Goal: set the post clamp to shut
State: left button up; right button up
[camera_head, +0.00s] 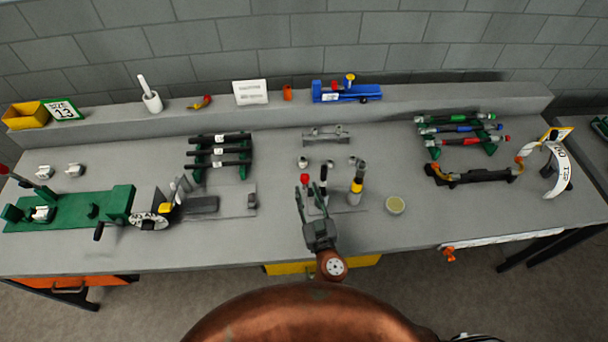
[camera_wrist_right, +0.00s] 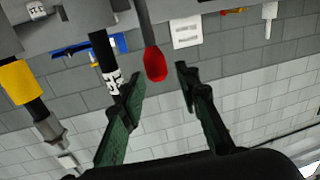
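My right gripper (camera_head: 311,198) is over the middle of the bench near the front edge. In the right wrist view, its two green-padded fingers (camera_wrist_right: 160,78) are spread apart. A lever with a red grip (camera_head: 305,178) stands at the gripper; it also shows in the wrist view (camera_wrist_right: 155,65), between the fingertips with space on both sides. I take it for the post clamp's handle; the clamp's body is largely hidden. A black handle with a white number label (camera_wrist_right: 111,75) stands close beside one finger. My left gripper is out of view.
A green fixture (camera_head: 75,212) is at left. Black-handled tools (camera_head: 218,152) lie behind. Bare bench lies between the gripper and the grey pad (camera_head: 202,204).

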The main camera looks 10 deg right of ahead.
aim_at(306, 182)
jog(key=w, duration=0.4)
jog(key=shift+w+r+p, duration=0.1)
jog(key=shift+p, duration=0.25)
jog(key=shift+w, duration=0.4)
jog(key=shift+w+a, duration=0.1)
jog(key=shift+w, duration=0.25)
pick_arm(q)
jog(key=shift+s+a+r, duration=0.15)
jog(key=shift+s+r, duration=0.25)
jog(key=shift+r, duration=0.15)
pick_arm(e)
grip_shut()
